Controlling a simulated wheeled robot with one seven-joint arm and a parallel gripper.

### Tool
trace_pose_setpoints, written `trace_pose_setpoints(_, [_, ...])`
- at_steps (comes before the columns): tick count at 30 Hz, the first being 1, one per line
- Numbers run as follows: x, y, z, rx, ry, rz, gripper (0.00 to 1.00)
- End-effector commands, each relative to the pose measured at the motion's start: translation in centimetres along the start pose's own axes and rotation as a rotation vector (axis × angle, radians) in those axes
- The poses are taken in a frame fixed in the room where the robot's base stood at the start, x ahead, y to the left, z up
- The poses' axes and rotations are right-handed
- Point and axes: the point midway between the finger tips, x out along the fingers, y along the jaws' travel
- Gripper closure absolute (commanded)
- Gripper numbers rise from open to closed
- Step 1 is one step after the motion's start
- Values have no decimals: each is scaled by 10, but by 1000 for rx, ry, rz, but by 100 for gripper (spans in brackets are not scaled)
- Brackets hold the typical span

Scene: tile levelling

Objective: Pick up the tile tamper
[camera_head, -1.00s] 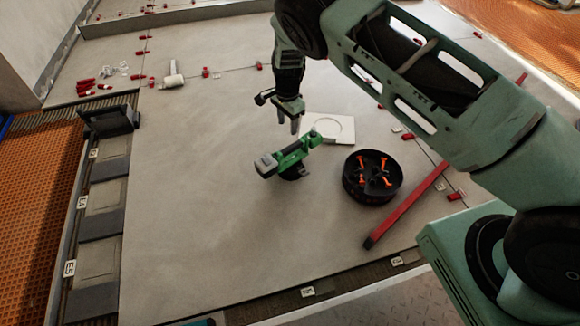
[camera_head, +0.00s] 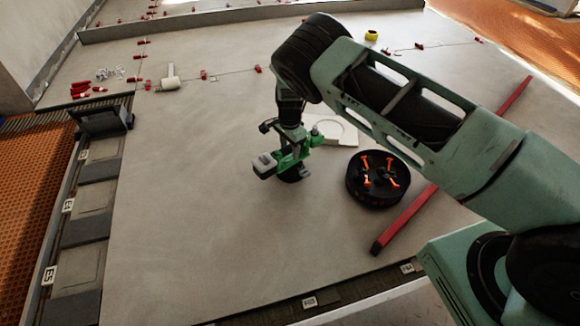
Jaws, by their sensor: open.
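The tile tamper (camera_head: 266,165), a green tool with a grey block at its left end and a dark round base, stands on the large grey tile floor. My gripper (camera_head: 293,152) is open and has come down at the tamper's green body, reaching it from above. The fingers overlap the green body in this view, so I cannot tell whether they touch it or straddle it. Part of the tamper's middle is hidden behind the gripper.
A black round tub (camera_head: 377,195) with orange parts and a red bar (camera_head: 420,222) lie to the right. A white square plate (camera_head: 345,130) lies behind the tamper. A white mallet (camera_head: 171,82) and red clips (camera_head: 85,90) lie far left. The floor left of the tamper is clear.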

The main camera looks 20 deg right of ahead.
Motion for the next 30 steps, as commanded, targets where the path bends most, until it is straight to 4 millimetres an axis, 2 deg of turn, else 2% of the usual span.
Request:
trace_pose_setpoints(1, [13,0,-2,-1,1,1,53])
trace_pose_setpoints(5, [27,0,-1,-1,1,1,53])
trace_pose_setpoints(30, [31,0,-2,1,0,-1,53])
